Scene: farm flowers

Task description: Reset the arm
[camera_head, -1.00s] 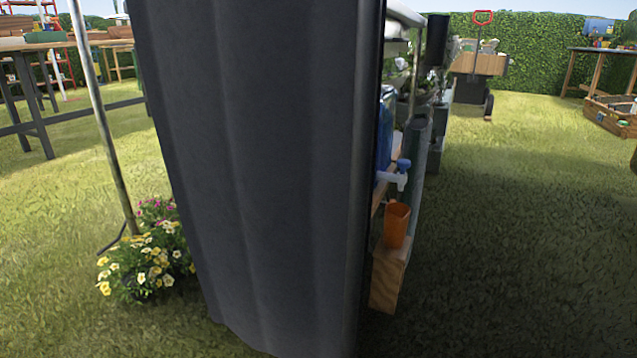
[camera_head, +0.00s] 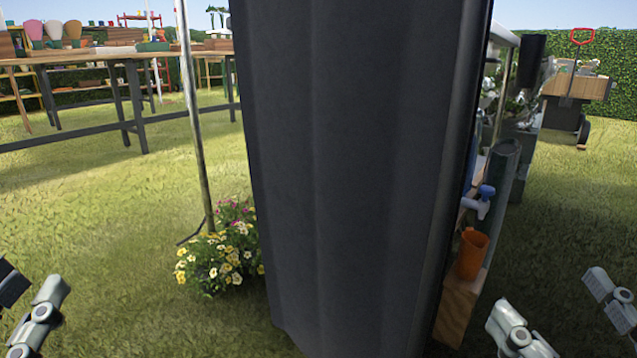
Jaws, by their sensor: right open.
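My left gripper (camera_head: 34,297) shows at the lower left corner, partly cut off by the picture edge. Its grey finger links and a dark pad are seen, but its spread cannot be judged. My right gripper (camera_head: 547,296) shows at the lower right with its two fingers wide apart. It is open and empty over the shaded grass. Both grippers are clear of the tall dark panel (camera_head: 350,170) that stands between them. The arms behind the grippers are out of view.
A thin pole (camera_head: 196,130) and yellow and pink flowers (camera_head: 222,262) stand left of the panel. An orange cup (camera_head: 471,254) sits on a wooden ledge (camera_head: 458,310) under a tap (camera_head: 480,202) at its right edge. Work tables (camera_head: 110,52) are at the back left. Grass lies open at left.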

